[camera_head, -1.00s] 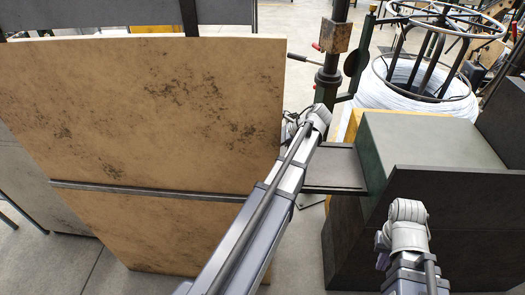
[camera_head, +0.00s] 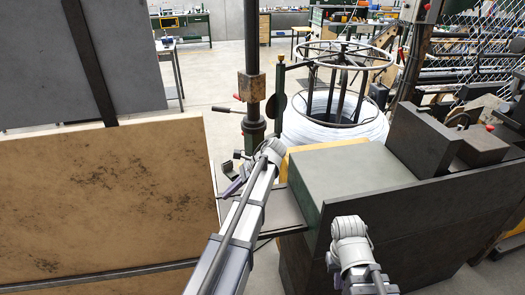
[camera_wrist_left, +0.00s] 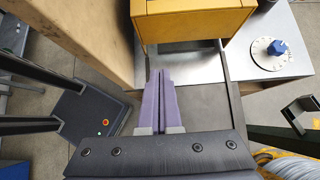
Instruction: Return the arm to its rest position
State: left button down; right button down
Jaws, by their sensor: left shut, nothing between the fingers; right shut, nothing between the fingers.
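My left arm (camera_head: 240,225) reaches forward from the bottom of the head view, between the brown panel and the green-grey machine housing.
A scuffed brown panel (camera_head: 100,200) fills the left. The green-grey housing (camera_head: 350,170) stands at right, with a white wire coil (camera_head: 330,125) behind it. A yellow block (camera_wrist_left: 195,22) and blue-knobbed dial (camera_wrist_left: 267,53) lie ahead of the left gripper. A dark post (camera_head: 252,75) rises beyond.

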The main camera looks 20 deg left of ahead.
pick_arm(q)
jog(key=s+d+f+n+t+h+b, duration=0.1)
jog(key=s+d+f+n+h, duration=0.1)
jog(key=s+d, duration=0.3)
jog(key=s+d+f+n+t+h+b, duration=0.1)
jog(key=s+d, duration=0.5)
jog(key=d, duration=0.7)
jog(key=s+d+f+n+t+h+b, duration=0.1)
jog(key=s+d+f+n, duration=0.4)
jog(key=d, duration=0.5)
jog(key=f+t+h, duration=0.1)
jog(key=h, duration=0.1)
jog(key=shift+s+f+h, duration=0.15)
jog(key=shift+f+h, duration=0.15)
